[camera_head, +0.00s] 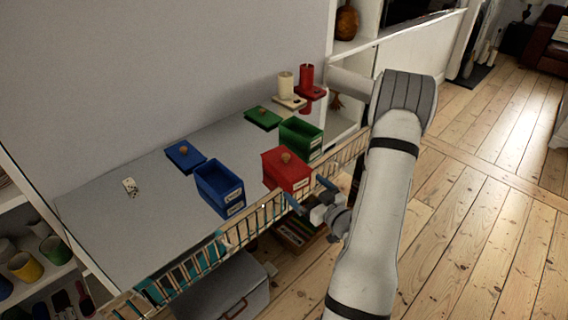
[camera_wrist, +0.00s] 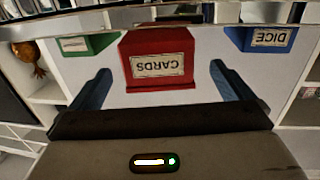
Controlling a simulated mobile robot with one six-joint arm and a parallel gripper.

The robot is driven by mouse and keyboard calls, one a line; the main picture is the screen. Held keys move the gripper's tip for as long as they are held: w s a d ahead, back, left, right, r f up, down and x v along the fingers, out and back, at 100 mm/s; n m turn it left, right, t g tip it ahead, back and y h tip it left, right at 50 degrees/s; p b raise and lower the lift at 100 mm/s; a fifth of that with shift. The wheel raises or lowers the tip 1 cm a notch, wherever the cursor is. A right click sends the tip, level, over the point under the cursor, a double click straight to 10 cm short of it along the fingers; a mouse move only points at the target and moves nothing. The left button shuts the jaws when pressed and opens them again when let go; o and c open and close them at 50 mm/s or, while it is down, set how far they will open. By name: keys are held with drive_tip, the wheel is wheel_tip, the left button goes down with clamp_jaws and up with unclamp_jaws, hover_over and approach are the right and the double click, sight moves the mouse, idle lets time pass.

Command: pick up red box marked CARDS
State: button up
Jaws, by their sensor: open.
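The red box (camera_head: 285,172) sits near the front edge of the grey table, with a round knob on its lid. In the wrist view the red box (camera_wrist: 158,55) is straight ahead, and its white CARDS label appears upside down. My gripper (camera_head: 310,193) is just in front of the box. In the wrist view my gripper (camera_wrist: 160,72) is open, with one blue finger towards each side of the box's front and nothing held between them. A gap shows between the fingers and the box sides; exact depth is hard to tell.
A blue box (camera_head: 220,188) marked DICE in the wrist view (camera_wrist: 268,38) and a green box (camera_head: 300,138) stand on either side. Blue (camera_head: 185,156) and green (camera_head: 262,118) lids lie behind. A slatted rail (camera_head: 255,222) runs along the table's front edge.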

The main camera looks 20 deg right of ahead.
sight(292, 171)
drive_tip(key=x, duration=0.2)
drive_tip(key=r+p+x, duration=0.1)
drive_tip(key=x, duration=0.4)
drive_tip(key=shift+d+r+p, duration=0.1)
drive_tip(key=shift+r+p, duration=0.2)
drive_tip(key=shift+p, duration=0.1)
drive_tip(key=shift+w, duration=0.4)
drive_tip(key=c, duration=1.7)
